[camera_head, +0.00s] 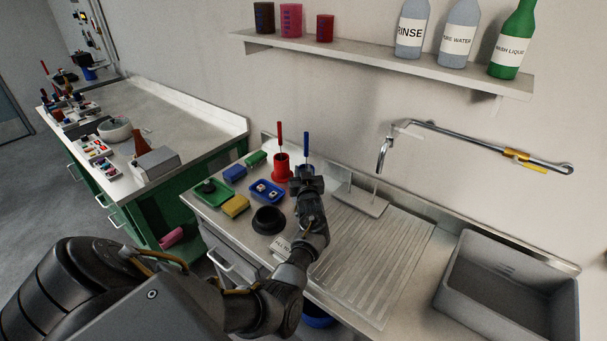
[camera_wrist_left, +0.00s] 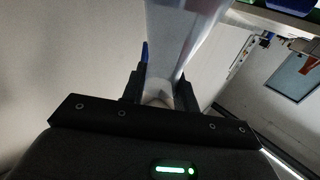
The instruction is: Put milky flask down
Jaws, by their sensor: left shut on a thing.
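The milky flask (camera_wrist_left: 178,40) shows in the left wrist view as a pale, translucent body that narrows toward my fingers. My left gripper (camera_wrist_left: 160,92) is shut on its narrow part. In the head view my left gripper (camera_head: 307,178) is over the back of the counter, left of the ribbed drainboard (camera_head: 372,265). I cannot make out the flask there; the gripper and wrist seem to hide it. Whether the flask touches the counter cannot be told. My right gripper is not in view.
A red holder (camera_head: 281,168) with a brush and a blue brush (camera_head: 306,143) stand close to the gripper. A black round bowl (camera_head: 268,220), a blue tray (camera_head: 266,191) and sponges lie left. A tap (camera_head: 384,152) and grey sink (camera_head: 505,290) are right. The drainboard is mostly clear.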

